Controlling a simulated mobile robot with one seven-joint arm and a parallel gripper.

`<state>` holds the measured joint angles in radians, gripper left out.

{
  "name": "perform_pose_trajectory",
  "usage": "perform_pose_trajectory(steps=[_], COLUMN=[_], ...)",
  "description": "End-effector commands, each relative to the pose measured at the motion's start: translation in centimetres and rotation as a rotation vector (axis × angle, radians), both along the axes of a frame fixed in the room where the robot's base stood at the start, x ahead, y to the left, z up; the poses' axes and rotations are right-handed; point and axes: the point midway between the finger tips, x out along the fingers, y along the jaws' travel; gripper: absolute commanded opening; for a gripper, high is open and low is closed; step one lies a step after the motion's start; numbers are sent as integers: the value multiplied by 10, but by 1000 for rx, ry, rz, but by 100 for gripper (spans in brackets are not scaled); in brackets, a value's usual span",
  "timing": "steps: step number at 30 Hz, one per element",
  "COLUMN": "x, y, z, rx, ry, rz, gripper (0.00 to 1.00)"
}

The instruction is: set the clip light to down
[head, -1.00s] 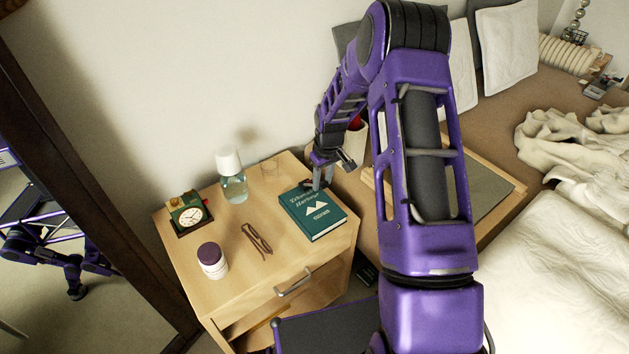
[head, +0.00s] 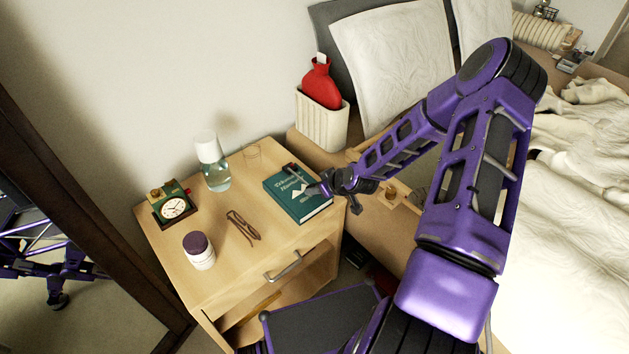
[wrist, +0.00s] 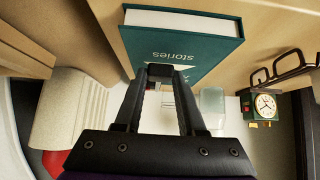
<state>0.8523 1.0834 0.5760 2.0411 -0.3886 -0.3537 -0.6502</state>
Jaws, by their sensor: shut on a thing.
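The green book (head: 297,198) lies on the bedside table. A small dark thing (head: 291,168) at its far edge looks like the clip light; it is small and partly blurred into the gripper's outline. My gripper (head: 318,188) is low over the right side of the book, reaching in from the right. In the wrist view my gripper (wrist: 160,72) has its fingertips drawn together in front of the book (wrist: 200,45), shut on a small dark part that appears to be the clip light's. The fingers hide most of it, so its tilt cannot be told.
A white bin (head: 322,128) with a red hot-water bottle (head: 321,84) stands behind. The bed is right.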

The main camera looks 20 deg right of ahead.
Motion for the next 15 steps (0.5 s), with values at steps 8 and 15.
perform_pose_trajectory(steps=[8,15], x=[-1,-1], y=[-1,-1], z=[-10,-11], rx=[24,26], ry=[-59,-67], rz=[-2,-1], gripper=[0,0])
